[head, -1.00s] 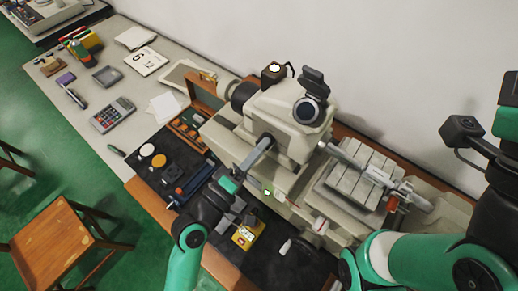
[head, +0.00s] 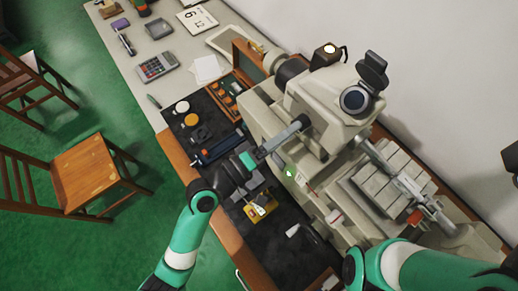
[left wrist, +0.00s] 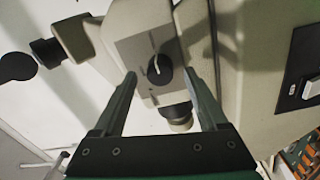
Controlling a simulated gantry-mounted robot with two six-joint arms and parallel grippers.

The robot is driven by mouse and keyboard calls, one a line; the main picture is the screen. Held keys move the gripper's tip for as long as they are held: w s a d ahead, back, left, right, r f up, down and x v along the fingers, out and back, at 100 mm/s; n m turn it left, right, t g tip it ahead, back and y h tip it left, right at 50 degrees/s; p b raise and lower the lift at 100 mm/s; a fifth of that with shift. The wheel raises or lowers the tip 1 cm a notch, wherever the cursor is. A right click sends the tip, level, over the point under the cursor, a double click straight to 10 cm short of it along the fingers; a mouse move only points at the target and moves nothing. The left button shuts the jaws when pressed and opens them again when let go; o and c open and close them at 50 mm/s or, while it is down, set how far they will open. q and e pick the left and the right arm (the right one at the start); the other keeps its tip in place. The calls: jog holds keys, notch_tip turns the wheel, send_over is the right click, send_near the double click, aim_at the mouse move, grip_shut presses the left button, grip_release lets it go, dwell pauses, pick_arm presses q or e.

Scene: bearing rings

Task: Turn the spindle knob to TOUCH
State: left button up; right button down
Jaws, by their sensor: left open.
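The spindle knob (left wrist: 161,75) is a small dark round knob with a pale pointer mark, on the face of a grey block. In the left wrist view the pointer stands close to upright, leaning slightly; no lettering is legible around it. My left gripper (left wrist: 158,80) is open, its fingers apart on either side of the knob in the picture; I see no contact. In the head view my left gripper (head: 258,156) is beside the grey arm of the bench machine (head: 325,95), and the knob cannot be made out there. My right gripper is out of view.
A dark mat (head: 268,240) in front of the machine holds a yellow-based block (head: 263,208) and small parts. A wooden case (head: 228,95) stands left of the machine. A calculator (head: 157,67) lies farther back. A chair (head: 88,172) stands on the green floor.

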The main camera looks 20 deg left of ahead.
pick_arm(q)
jog(key=v, duration=0.9)
jog(key=shift+s+a+b, duration=0.25)
jog(key=shift+s+b, duration=0.05)
